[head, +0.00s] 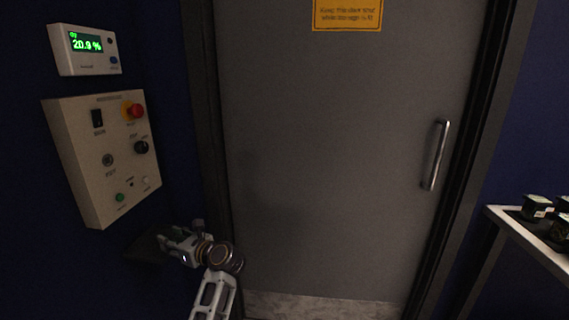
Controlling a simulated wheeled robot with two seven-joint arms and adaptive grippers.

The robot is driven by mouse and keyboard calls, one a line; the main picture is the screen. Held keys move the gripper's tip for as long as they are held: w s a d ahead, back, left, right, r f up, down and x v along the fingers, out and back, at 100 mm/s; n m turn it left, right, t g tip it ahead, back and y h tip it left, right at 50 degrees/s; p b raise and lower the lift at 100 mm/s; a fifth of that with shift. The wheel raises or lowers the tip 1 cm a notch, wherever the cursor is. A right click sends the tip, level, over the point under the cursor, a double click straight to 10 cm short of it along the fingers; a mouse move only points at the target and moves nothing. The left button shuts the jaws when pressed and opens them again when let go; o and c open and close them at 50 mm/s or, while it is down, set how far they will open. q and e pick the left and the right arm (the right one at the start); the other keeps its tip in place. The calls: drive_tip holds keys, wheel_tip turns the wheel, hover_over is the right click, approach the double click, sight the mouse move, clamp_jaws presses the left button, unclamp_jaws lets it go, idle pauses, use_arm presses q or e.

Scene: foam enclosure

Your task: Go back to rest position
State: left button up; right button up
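My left gripper (168,239) is low in the head view, just below the beige control box (103,157) on the dark blue wall. It points left and appears apart from the box. Its fingers are small and dark, so I cannot tell whether they are open or shut. I see nothing held in it. My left forearm comes up from the bottom edge behind it. My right gripper is not in view. The control box carries a red emergency button (136,111), a black knob (141,147) and a green button (120,197).
A display (86,45) reading 20.9 % hangs above the box. A closed grey door (330,150) with a metal handle (436,155) and a yellow sign (347,14) fills the middle. A shelf (527,238) with small dark items (536,207) stands at right.

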use_arm(q)
drive_tip(key=shift+h, duration=0.3)
drive_tip(key=shift+w+a+f, duration=0.4)
drive_tip(key=shift+w+a, duration=0.25)
drive_tip(key=shift+a, duration=0.05)
drive_tip(key=shift+w+a+f, duration=0.35)
drive_tip(key=shift+w+a, duration=0.25)
drive_tip(key=shift+a, duration=0.1)
drive_tip(key=shift+r, duration=0.15)
